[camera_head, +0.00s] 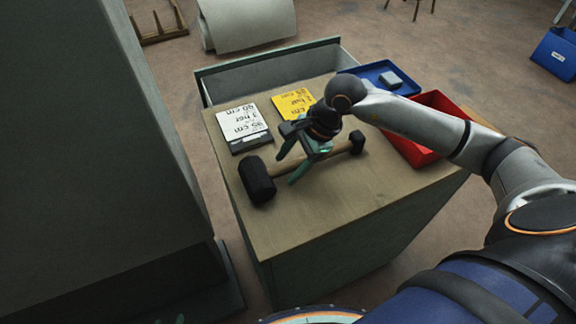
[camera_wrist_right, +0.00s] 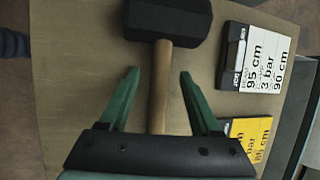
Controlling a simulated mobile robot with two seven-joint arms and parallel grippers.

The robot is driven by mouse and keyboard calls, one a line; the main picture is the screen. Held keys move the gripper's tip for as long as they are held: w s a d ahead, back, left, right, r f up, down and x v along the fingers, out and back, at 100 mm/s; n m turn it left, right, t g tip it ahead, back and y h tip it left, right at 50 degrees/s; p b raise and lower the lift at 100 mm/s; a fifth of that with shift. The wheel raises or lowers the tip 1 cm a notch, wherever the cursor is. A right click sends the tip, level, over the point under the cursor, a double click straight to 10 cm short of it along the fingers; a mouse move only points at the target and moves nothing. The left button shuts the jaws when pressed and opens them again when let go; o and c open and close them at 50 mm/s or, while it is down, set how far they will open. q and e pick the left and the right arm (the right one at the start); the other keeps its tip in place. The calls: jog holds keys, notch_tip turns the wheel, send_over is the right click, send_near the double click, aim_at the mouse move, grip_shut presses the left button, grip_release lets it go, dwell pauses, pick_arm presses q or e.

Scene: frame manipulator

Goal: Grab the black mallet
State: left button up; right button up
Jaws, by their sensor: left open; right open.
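The black mallet (camera_head: 257,181) lies on the wooden top of a cabinet, with its black head toward the near left edge and its wooden handle running right to a black end. In the right wrist view, the mallet's head (camera_wrist_right: 168,18) is at the top and the handle runs down between the green fingers. My right gripper (camera_head: 286,169) is open over the handle, one finger on each side; it also shows in the right wrist view (camera_wrist_right: 159,72). Contact with the handle cannot be told. Only green tips of my left gripper (camera_head: 170,319) show at the bottom edge.
A white label box (camera_head: 241,124) and a yellow label (camera_head: 293,104) lie behind the mallet. A blue tray (camera_head: 367,72) and a red bin (camera_head: 437,103) stand at the right. The cabinet top (camera_head: 330,205) is bare in front. A dark tall block (camera_head: 85,130) stands left.

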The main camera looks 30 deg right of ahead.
jog(key=shift+f+b, duration=0.2)
jog(key=shift+b, duration=0.15)
dwell(0.4)
grip_shut()
dwell(0.4)
dwell(0.9)
